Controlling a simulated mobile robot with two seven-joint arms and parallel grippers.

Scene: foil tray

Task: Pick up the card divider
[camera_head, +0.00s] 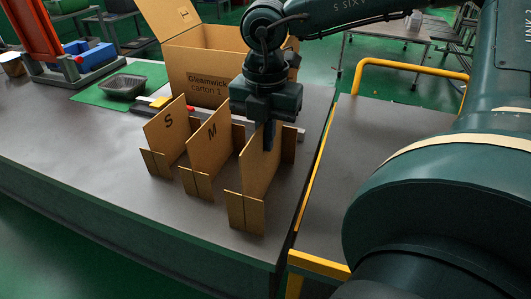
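Three brown card dividers stand upright on the grey table (60,135). The left one (165,135) is marked S and the middle one (210,148) is marked M. The right one (254,180) shows no readable letter. My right gripper (269,136) points down at the top edge of the right divider, with a dark finger in front of its card. The far finger is hidden, so I cannot tell whether it grips the card. My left gripper is not in view.
An open carton (208,75) stands behind the dividers. A dark tray (123,86) sits on a green mat (90,96) at the back left. A yellow-edged surface (385,150) lies to the right. The table's front left is clear.

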